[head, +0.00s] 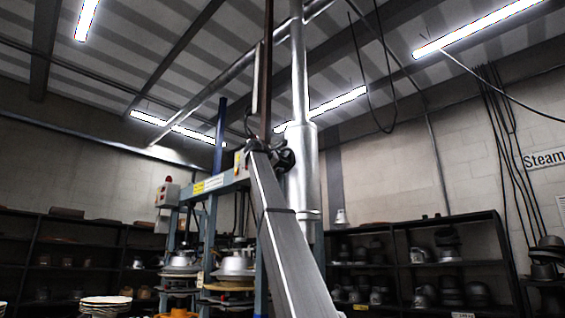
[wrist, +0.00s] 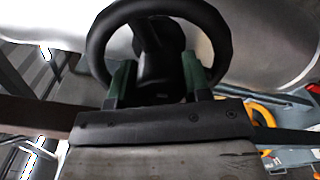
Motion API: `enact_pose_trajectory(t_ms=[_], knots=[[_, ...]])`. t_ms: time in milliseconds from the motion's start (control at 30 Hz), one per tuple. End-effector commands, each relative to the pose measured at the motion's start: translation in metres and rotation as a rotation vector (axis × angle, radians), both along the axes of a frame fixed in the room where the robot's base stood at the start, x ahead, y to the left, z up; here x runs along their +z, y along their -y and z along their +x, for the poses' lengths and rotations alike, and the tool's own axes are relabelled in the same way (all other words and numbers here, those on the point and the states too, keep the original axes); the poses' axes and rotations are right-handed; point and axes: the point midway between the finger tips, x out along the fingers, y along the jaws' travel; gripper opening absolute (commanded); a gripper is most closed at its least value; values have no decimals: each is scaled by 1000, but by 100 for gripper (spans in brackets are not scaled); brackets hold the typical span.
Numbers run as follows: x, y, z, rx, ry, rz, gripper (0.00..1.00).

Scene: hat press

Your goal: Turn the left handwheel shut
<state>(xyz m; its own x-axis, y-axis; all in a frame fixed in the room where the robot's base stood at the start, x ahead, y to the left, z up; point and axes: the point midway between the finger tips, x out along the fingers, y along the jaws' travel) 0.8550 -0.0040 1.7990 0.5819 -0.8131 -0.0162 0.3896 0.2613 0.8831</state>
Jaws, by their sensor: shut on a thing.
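A black handwheel (wrist: 97,38) with a round rim and dark hub fills the upper middle of the wrist view. My gripper (wrist: 158,75) has its dark green fingers on either side of the hub region, inside the lower part of the rim, and is shut on the wheel. The exact contact is partly hidden by the fingers and dark parts. In the head view, my grey arm rises across the middle to a dark shape beside the silver vertical cylinder (head: 302,180). The wheel cannot be clearly made out there, and neither can how far it is turned.
A blue-grey press frame (head: 212,184) with silver hat moulds (head: 236,264) stands left of my arm. Dark shelves (head: 402,240) with moulds line the back walls. A stack of plate-like discs (head: 105,302) is at lower left. Pipes and cables hang above.

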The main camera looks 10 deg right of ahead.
Motion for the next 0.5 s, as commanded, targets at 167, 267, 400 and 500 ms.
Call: enact_pose_trajectory(t_ms=[167,267,400,500], knots=[[0,0,0,0,135,100,20],[0,0,0,1,212,156,20],[0,0,0,0,319,234,20],[0,0,0,0,395,290,20]])
